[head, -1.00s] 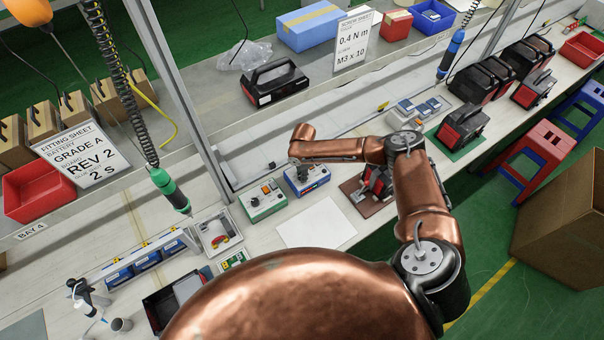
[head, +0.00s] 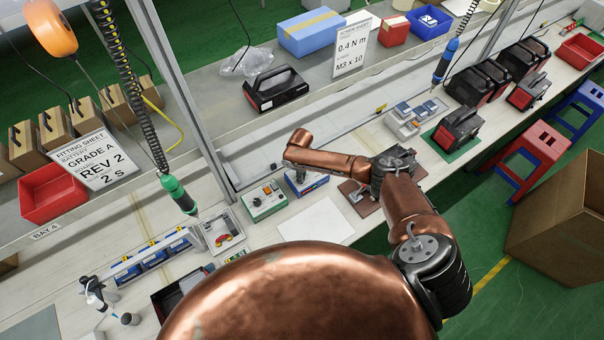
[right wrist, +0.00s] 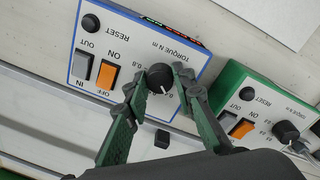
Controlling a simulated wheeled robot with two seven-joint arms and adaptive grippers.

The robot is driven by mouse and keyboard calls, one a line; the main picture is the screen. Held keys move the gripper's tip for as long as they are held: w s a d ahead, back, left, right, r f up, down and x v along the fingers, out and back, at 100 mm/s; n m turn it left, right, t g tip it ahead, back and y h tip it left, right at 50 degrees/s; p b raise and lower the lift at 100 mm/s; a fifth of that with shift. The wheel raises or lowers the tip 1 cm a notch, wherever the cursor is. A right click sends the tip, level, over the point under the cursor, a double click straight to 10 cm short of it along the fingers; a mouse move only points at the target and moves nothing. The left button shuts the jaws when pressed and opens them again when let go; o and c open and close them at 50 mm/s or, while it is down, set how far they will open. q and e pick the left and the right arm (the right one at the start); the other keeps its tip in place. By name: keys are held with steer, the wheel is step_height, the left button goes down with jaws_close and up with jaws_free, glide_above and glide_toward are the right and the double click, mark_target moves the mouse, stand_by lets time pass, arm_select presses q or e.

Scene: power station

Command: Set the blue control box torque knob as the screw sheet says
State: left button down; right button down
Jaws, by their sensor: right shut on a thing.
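The blue control box (head: 318,184) stands on the bench, partly hidden by my right arm in the head view. In the right wrist view the blue control box (right wrist: 87,45) shows a white face with a black torque knob (right wrist: 160,77), an orange ON/OFF switch and a grey IN/OUT switch. The knob's white mark points toward the picture's bottom; the scale figures there are partly covered. My right gripper (right wrist: 158,82) has its green fingers closed on either side of the knob. The screw sheet (head: 352,48) reads 0.4 N m, M3 x 10. My left gripper is out of view.
A green control box (head: 264,200) with its own torque knob (right wrist: 286,131) stands close beside the blue one. A blank white sheet (head: 316,222) lies in front. A fitting sheet (head: 88,155) and a hanging green screwdriver (head: 178,193) are at the left.

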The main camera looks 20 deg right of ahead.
steer(key=shift+m, duration=0.5)
steer(key=c, duration=1.6)
jaws_free()
steer(key=r, duration=1.2)
steer(key=shift+s+a, duration=0.2)
steer(key=shift+a, duration=0.05)
